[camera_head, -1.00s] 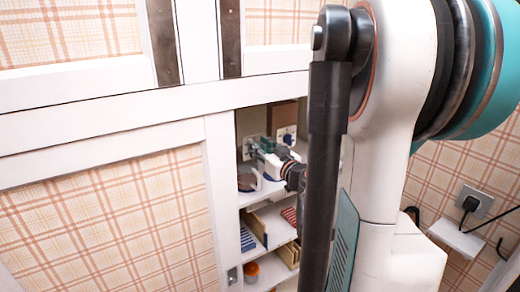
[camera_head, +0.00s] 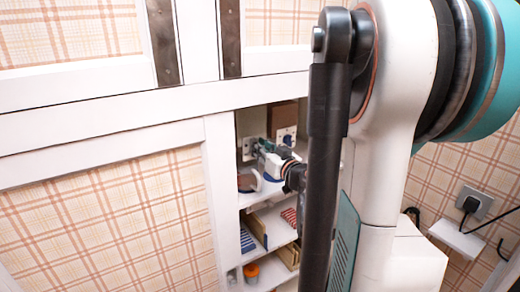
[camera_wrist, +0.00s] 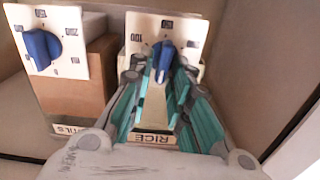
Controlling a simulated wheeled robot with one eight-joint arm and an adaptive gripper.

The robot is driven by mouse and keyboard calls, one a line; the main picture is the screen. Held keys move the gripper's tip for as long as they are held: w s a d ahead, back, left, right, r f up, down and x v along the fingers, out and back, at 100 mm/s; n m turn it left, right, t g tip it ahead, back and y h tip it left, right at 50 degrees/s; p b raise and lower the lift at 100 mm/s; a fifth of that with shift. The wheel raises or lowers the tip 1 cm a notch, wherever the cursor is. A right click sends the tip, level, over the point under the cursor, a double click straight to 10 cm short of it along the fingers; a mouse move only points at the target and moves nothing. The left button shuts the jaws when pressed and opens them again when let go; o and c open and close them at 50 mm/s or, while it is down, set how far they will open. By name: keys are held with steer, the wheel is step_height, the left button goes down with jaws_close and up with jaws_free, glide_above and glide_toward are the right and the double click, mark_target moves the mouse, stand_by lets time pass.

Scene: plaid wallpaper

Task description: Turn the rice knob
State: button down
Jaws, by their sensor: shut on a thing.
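The rice knob (camera_wrist: 163,58) is a blue pointer knob on a cream dial plate (camera_wrist: 136,40) with printed numbers. A label reading RICE (camera_wrist: 152,137) shows below it in the wrist view, between my fingers. My gripper (camera_wrist: 162,72) has its teal fingers on both sides of the knob and is shut on it. The knob's pointer stands nearly upright in the wrist view, leaning slightly. In the head view my gripper (camera_head: 260,148) reaches into the cupboard at the dial plate, and it hides the knob there.
A second blue knob (camera_wrist: 41,47) sits on the neighbouring dial plate, over a brown box with a partly hidden label. The white cupboard frame (camera_head: 221,190) stands left of my gripper. Shelves below hold boxes and an orange-topped jar (camera_head: 251,271).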

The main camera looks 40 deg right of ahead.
steer(key=m, duration=0.3)
steer(key=m+b, duration=0.1)
steer(key=m, duration=0.3)
steer(key=d+f+m+b, duration=0.1)
steer(key=m, duration=0.3)
steer(key=shift+s+d, duration=0.1)
steer(key=shift+s, duration=0.05)
stand_by(0.3)
steer(key=c, duration=1.7)
jaws_free()
steer(key=shift+s, duration=0.1)
steer(key=v, duration=1.2)
steer(key=shift+r, duration=0.1)
